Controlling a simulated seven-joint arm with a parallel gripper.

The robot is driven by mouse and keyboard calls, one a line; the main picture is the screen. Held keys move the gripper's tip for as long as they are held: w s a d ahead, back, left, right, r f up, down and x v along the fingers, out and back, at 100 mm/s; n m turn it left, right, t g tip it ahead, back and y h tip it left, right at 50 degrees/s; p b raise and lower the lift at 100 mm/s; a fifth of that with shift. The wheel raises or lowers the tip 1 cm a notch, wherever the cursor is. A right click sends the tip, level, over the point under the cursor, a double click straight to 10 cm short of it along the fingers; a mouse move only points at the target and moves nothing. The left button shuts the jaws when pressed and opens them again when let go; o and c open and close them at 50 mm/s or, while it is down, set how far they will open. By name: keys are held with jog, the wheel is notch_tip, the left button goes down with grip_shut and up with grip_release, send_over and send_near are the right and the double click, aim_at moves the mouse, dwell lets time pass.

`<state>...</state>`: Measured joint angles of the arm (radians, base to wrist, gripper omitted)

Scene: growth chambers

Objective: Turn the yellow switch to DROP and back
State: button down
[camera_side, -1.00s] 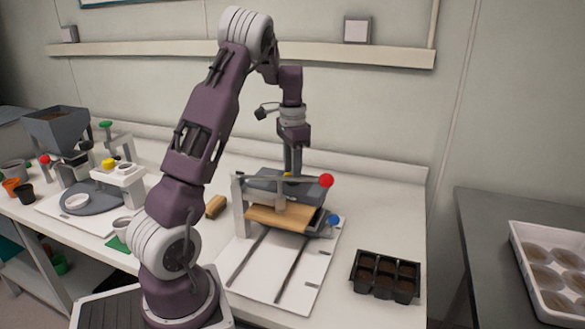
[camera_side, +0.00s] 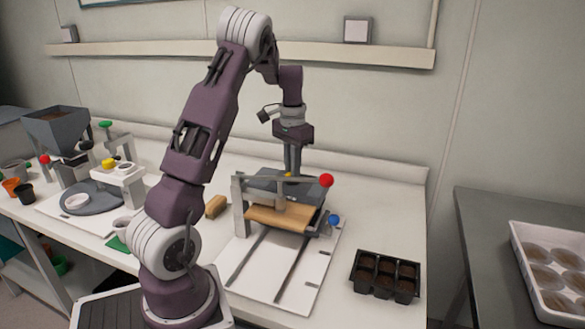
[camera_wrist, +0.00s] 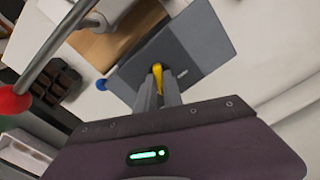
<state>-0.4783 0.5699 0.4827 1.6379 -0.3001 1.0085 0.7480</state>
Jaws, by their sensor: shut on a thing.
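The yellow switch (camera_wrist: 157,72) stands on the flat top of a dark grey box (camera_wrist: 205,45), beside a small light mark. My gripper (camera_wrist: 160,82) is shut on the switch from above, its two fingers on either side of it. In the side view my gripper (camera_side: 291,172) reaches down behind the metal bar, and only a bit of the yellow switch (camera_side: 288,175) shows. No DROP lettering can be read in either view.
A bar with a red knob (camera_side: 326,180) crosses in front of the box, above a wooden board (camera_side: 276,217). A blue knob (camera_side: 334,219) sits at the right. A black cell tray (camera_side: 385,276) stands front right. A wooden block (camera_side: 215,207) lies left.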

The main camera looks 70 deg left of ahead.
jog(key=n, duration=1)
jog(key=shift+n, duration=2.3)
jog(key=c, duration=1.5)
grip_release()
jog(key=shift+r, duration=0.1)
